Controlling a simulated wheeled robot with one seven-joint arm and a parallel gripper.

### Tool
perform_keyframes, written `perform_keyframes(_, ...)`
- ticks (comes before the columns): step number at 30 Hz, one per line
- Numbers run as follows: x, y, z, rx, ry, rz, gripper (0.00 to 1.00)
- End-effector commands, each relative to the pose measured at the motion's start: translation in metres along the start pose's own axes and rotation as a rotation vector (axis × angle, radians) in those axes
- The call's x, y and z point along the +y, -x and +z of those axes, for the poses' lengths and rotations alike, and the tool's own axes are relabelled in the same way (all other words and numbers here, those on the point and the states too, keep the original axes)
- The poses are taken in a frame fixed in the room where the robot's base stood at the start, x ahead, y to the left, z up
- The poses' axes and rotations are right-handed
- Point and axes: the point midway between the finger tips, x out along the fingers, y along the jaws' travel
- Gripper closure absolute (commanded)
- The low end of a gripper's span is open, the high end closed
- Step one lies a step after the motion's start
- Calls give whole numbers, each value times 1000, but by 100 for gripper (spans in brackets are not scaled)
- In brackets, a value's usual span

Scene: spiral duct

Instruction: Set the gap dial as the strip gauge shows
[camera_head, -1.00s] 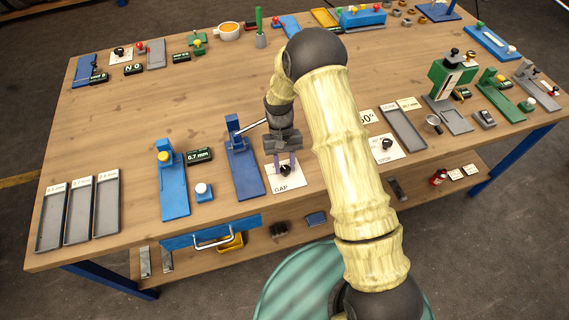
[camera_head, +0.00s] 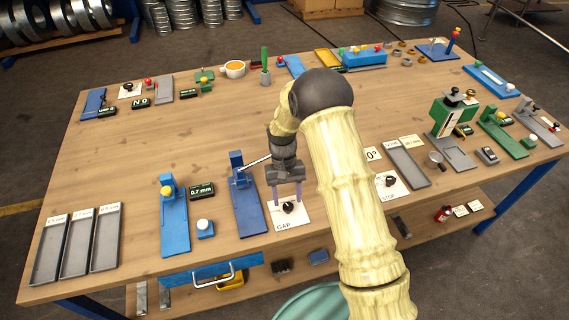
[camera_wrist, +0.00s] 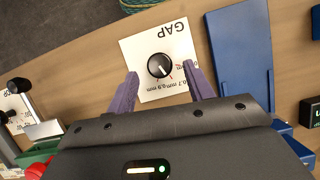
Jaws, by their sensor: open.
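The gap dial (camera_head: 288,207) is a black round knob on a white card (camera_head: 291,221) marked GAP, near the table's front edge. In the wrist view the knob (camera_wrist: 160,66) has a white pointer line on the side of the printed mm labels, of which 0.7 mm and 0.9 mm are legible. My gripper (camera_head: 287,199) is open above the card. Its purple fingers (camera_wrist: 160,72) lie on either side of the knob in the wrist view, with gaps; finger height is unclear. A green-lettered display (camera_head: 202,191) reads 0.7 mm beside a blue gauge with a yellow knob (camera_head: 173,217).
A blue lever device (camera_head: 247,205) stands just left of the card. A small blue block with a white button (camera_head: 204,228) is further left. Grey trays (camera_head: 77,243) lie at the left end. A STOP dial (camera_head: 391,182) is to the right. The table's middle-left is clear.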

Motion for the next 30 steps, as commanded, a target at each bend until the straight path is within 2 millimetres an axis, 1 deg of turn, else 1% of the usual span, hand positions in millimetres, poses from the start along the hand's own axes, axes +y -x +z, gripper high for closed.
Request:
perform_keyframes(18, 0, 122, -2, 7, 0, -1, 48)
perform_keyframes(21, 0, 138, -2, 7, 0, -1, 48)
perform_keyframes(25, 0, 151, -1, 3, 0, 0, 48)
perform_keyframes(30, 0, 155, 0, 3, 0, 0, 48)
